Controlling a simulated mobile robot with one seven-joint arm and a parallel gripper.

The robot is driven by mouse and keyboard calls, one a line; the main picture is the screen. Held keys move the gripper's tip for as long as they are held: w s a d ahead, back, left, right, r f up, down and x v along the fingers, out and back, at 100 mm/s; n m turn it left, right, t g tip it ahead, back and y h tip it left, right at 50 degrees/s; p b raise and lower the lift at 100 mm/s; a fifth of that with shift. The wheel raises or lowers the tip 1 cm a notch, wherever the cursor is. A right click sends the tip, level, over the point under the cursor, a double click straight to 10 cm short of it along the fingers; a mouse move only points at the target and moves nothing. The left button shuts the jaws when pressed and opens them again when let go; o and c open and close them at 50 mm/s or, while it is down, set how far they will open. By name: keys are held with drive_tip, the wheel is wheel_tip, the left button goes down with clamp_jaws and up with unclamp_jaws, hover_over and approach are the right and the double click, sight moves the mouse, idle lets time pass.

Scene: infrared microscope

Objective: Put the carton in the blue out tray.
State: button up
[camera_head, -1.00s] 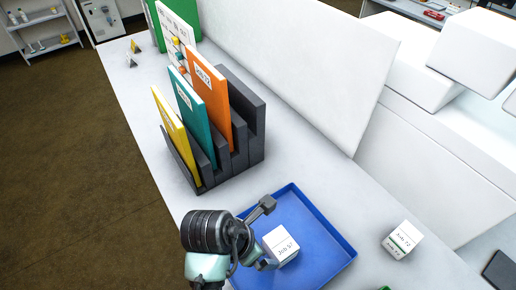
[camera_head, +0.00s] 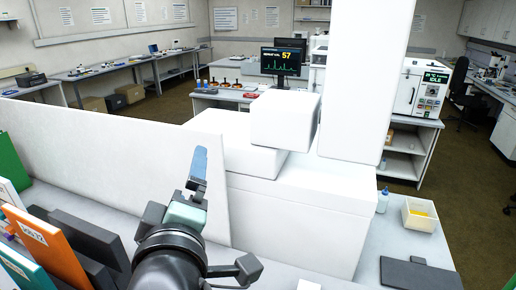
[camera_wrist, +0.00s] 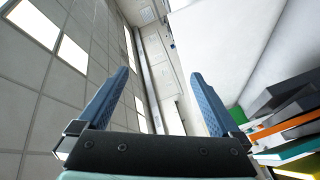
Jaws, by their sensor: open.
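My gripper (camera_head: 197,168) points upward in front of the white instrument in the head view; one blue finger shows there. In the wrist view my gripper (camera_wrist: 158,92) is open, its two blue fingers wide apart with nothing between them. The blue tray is out of view now. A small white edge (camera_head: 308,286) at the bottom of the head view may be a carton's top; I cannot tell. No carton shows clearly in either current view.
A large white instrument (camera_head: 300,215) and a white panel (camera_head: 110,165) stand close behind the gripper. An orange folder (camera_head: 45,245) and dark rack (camera_head: 90,240) are at lower left. A cream bin (camera_head: 419,215) and dark flat pad (camera_head: 420,274) lie at right.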

drive_tip(key=s+d+r+m+t, duration=0.3)
drive_tip(key=s+r+m, duration=0.1)
drive_tip(key=r, duration=0.4)
drive_tip(key=s+d+r+m+t+h, duration=0.1)
drive_tip(key=s+d+r+m+t, duration=0.2)
drive_tip(key=r, duration=0.6)
drive_tip(key=s+d+r+m+t+h, duration=0.1)
drive_tip(key=s+d+r+m+t, duration=0.3)
drive_tip(key=r, duration=0.5)
drive_tip(key=m, duration=0.2)
drive_tip(key=shift+s+m, duration=0.35)
drive_tip(key=shift+m, duration=0.05)
drive_tip(key=shift+d, duration=0.1)
